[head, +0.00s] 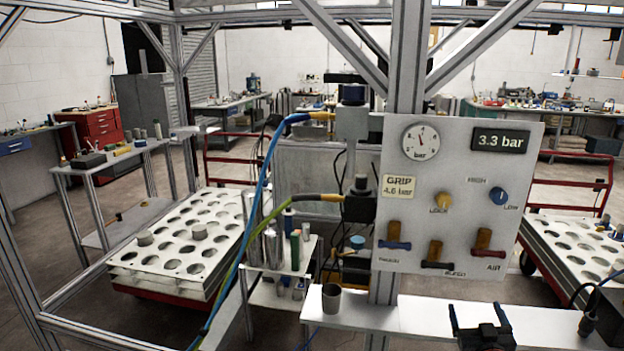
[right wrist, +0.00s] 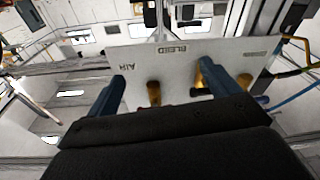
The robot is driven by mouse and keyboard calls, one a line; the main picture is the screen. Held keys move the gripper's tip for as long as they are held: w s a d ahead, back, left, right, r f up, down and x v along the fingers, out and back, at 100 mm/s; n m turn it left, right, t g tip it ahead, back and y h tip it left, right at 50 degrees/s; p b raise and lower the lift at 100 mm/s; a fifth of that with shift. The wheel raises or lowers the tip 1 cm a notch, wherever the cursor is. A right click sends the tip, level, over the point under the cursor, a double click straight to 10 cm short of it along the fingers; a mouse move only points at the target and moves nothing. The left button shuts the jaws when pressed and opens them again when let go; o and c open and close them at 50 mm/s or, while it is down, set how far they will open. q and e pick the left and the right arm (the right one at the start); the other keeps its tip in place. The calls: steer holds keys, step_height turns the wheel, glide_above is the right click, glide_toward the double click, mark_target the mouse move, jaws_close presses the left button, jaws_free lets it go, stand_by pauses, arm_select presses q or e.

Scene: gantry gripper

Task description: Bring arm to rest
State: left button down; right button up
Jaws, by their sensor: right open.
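My right gripper (head: 477,318) is at the bottom right of the head view, in front of the white shelf and below the control panel (head: 455,180). In the right wrist view its two blue fingers (right wrist: 162,88) are spread apart, with nothing seen held between them. The panel (right wrist: 180,60) appears upside down there, beyond the fingers. Its amber levers show near the fingers; I cannot tell whether they touch. In the head view the AIR lever (head: 482,240) is at the panel's lower right. The display (head: 500,140) reads 3.3 bar. My left gripper is not in view.
A white shelf (head: 400,317) below the panel carries a grey cup (head: 331,298). A dark device with cables (head: 590,318) is at the right edge. A perforated tray cart (head: 150,268) stands left, another (head: 570,240) right. Blue and green hoses hang left of the panel.

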steer(key=s+a+f+g+y, duration=0.1)
steer(key=s+a+f+g, duration=0.25)
steer(key=f, duration=0.55)
steer(key=s+a+f+g+y, duration=0.1)
steer(key=s+a+f+g, duration=0.25)
steer(key=f, duration=0.55)
steer(key=s+a+f+g, duration=0.2)
steer(key=s+a+f, duration=0.25)
steer(key=f, duration=0.55)
steer(key=s+a+f+n+g+y, duration=0.1)
steer(key=s+a+f+g, duration=0.3)
steer(key=s+a+f, duration=0.3)
steer(key=s+a+f+n+g+y, duration=0.1)
steer(key=s+a+f+g, duration=0.3)
steer(key=s, duration=1)
step_height(320, 180, down, 3)
steer(key=a, duration=0.2)
steer(key=shift+s+a+g+y, duration=0.3)
steer(key=shift+s+a, duration=0.05)
steer(key=shift+s, duration=0.05)
